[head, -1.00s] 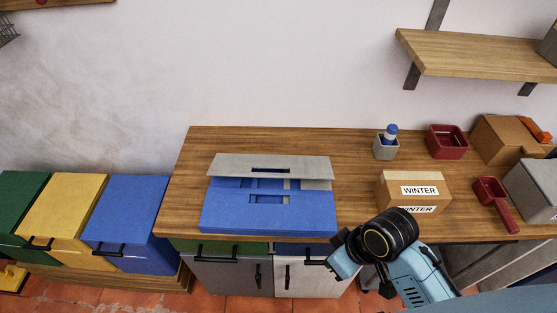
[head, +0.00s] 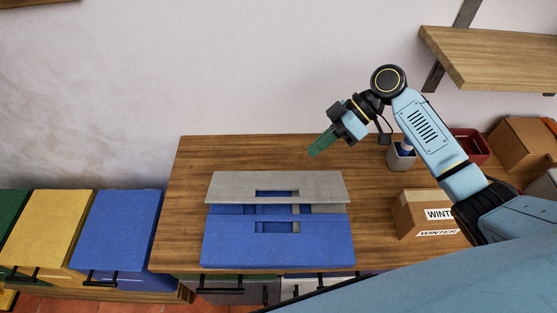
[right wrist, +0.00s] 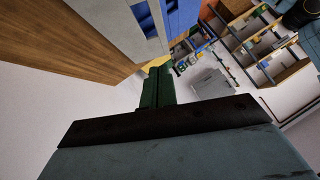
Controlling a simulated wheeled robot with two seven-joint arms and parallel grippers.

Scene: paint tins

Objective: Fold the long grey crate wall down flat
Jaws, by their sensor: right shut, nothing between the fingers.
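The crate is a low blue shape on the wooden table, with a blue panel (head: 230,244) nearest me. The long grey crate wall (head: 228,184), with a handle slot, runs along its far side. It looks raised above the blue part, tilted or standing; the exact angle is hard to tell. In the right wrist view the grey wall (right wrist: 103,22) shows at the top, beside the blue part (right wrist: 183,14). My right gripper (head: 316,151) is shut and empty, beyond the wall's far edge and apart from it. Its green fingers show together (right wrist: 157,88). My left gripper is out of view.
A cardboard box (head: 411,210) marked WINTER and a small cup (head: 400,160) with a blue-topped item stand right of the crate. A wooden shelf (head: 495,65) hangs at upper right. The table (head: 220,152) is bare behind and left of the crate.

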